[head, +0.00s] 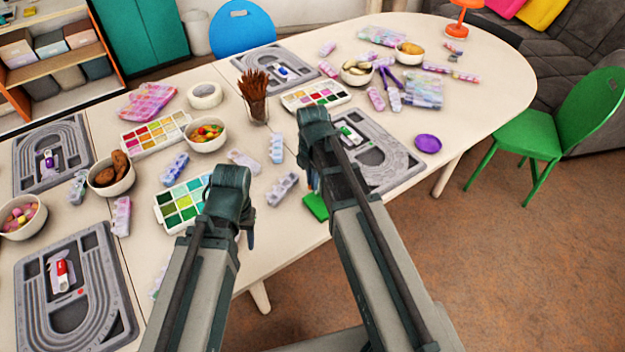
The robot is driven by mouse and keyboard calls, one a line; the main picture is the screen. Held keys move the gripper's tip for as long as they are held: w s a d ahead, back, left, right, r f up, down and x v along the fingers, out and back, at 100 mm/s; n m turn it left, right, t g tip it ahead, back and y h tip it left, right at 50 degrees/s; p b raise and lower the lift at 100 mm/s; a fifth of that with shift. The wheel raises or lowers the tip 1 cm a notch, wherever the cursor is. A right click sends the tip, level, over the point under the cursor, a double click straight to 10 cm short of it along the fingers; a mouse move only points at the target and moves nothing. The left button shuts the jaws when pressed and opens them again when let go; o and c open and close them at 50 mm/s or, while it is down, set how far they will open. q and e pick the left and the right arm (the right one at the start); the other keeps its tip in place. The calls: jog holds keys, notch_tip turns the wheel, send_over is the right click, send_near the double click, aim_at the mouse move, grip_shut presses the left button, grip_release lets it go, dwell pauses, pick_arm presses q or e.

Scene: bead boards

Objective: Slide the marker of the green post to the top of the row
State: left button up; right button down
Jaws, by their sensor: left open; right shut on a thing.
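A grey bead board (398,172) lies at the table's right front, partly covered by my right arm. A small green and white piece (346,131) sits in its recess. A flat green piece (316,207) shows at the table's front edge, just below my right gripper (313,181). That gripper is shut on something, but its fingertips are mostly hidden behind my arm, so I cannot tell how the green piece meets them. My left gripper (249,236) is open over the front of the table, left of the green piece, mostly hidden by its wrist. No row of posts can be made out.
Other boards hold a blue piece (282,71), a purple piece (48,158) and a red piece (62,272). A green paint tray (165,212), bead bowl (206,146), brush cup (257,108) and purple dish (428,143) stand around. Bead boxes (282,189) lie between my arms.

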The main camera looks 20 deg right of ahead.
pick_arm(q)
jog(key=shift+f, duration=0.2)
pick_arm(e)
jog(key=shift+f, duration=0.2)
jog(key=c, duration=0.8)
grip_release()
pick_arm(q)
jog(key=shift+r, duration=0.1)
pick_arm(e)
jog(key=shift+r, duration=0.1)
pick_arm(q)
notch_tip(320, 180, up, 14)
jog(key=p, duration=1.3)
jog(key=shift+f+p, duration=0.2)
jog(key=shift+p, duration=0.15)
pick_arm(e)
notch_tip(320, 180, up, 14)
jog(key=shift+f, duration=0.15)
